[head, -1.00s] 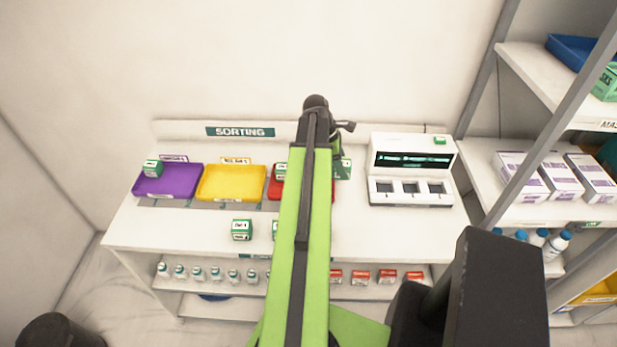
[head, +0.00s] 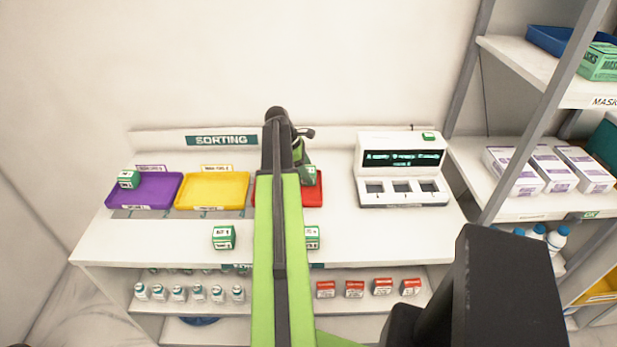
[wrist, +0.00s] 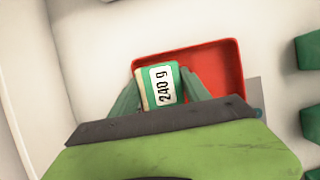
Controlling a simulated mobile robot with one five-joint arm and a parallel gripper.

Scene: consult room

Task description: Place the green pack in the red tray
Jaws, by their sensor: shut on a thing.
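The green pack (wrist: 160,88) has a white label reading "240 g" and sits between the two fingers of my gripper (wrist: 161,80) in the wrist view. My gripper is shut on it. The pack is over the left part of the red tray (wrist: 215,65), whose visible floor is bare. In the head view my arm covers much of the red tray (head: 314,194), and a green-and-white pack (head: 309,176) shows just right of the arm. I cannot tell whether the held pack touches the tray floor.
A yellow tray (head: 212,190) and a purple tray (head: 160,192) with a green pack (head: 129,179) stand left. Green packs (head: 223,237) (head: 312,238) lie in front. A white device (head: 402,170) stands right, beside a shelf rack (head: 520,208).

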